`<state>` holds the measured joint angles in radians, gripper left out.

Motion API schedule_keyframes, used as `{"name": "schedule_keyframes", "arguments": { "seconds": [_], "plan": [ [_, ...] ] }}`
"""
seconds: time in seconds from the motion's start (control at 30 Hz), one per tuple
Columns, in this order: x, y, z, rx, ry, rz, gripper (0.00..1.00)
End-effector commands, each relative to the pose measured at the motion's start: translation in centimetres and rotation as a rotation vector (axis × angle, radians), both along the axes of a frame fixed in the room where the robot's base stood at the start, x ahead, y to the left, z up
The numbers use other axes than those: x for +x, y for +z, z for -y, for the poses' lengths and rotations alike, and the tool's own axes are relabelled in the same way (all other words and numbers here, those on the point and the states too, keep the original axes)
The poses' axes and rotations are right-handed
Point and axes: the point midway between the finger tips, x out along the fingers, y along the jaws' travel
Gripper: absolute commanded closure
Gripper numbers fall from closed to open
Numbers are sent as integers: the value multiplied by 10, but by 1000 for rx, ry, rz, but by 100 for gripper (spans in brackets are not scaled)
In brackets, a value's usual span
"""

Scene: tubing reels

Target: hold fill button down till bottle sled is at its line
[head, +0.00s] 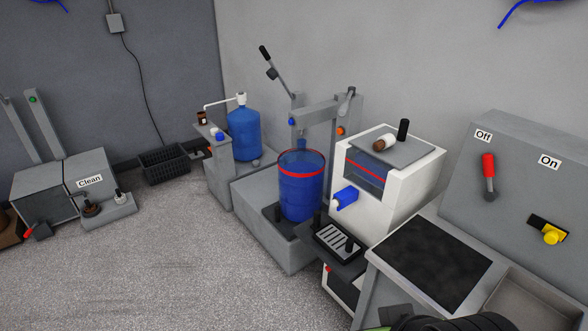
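A large blue bottle (243,134) with a white cap and spout stands upright on a grey stand at the back. A blue see-through drum (302,190) with a red ring near its top stands on a grey base under a grey frame. An orange button (341,131) and a small blue knob (292,122) are on the frame posts. I cannot tell which control is the fill button, or pick out the bottle sled and its line. My gripper's fingers do not show; dark rounded parts at the bottom right edge may be my arm.
A white dispenser (407,196) with a blue tap and red-lined window stands right of the drum. A grey switch panel (552,170) marked Off and On is at the right. A black crate (165,166) and a "Clean" box (45,188) are left. Floor (180,265) is clear.

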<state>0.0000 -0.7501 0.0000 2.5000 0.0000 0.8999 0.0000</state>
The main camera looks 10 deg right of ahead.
Motion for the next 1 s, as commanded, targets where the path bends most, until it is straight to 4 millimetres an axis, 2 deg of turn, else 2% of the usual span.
{"name": "schedule_keyframes", "arguments": {
  "seconds": [0.33, 0.6, 1.0],
  "plan": [
    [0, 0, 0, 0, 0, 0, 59],
    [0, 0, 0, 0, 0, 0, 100],
    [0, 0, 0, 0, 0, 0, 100]
  ]
}}
